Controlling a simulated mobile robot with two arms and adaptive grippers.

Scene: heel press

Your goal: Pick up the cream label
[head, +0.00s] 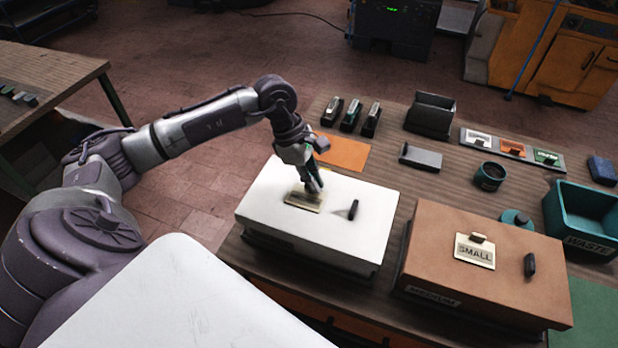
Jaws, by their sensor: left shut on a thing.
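A cream label (300,201) lies on the white lid of the box (275,225) at the middle. My left gripper (314,188) reaches down from above to the label's back right edge and is shut on it. The fingers cover the part they hold, and I cannot tell whether the label is clear of the lid. Another cream label (476,254), reading "SMALL", with a small raised tab, lies on the brown box (425,255) to the right. My right gripper is not in view.
Black handles stand on the white lid (353,210) and brown lid (530,264). Behind are an orange sheet (343,152), a grey block (420,157), a dark green cup (489,176) and a row of coloured labels (512,148). A teal waste bin (580,232) stands at the right.

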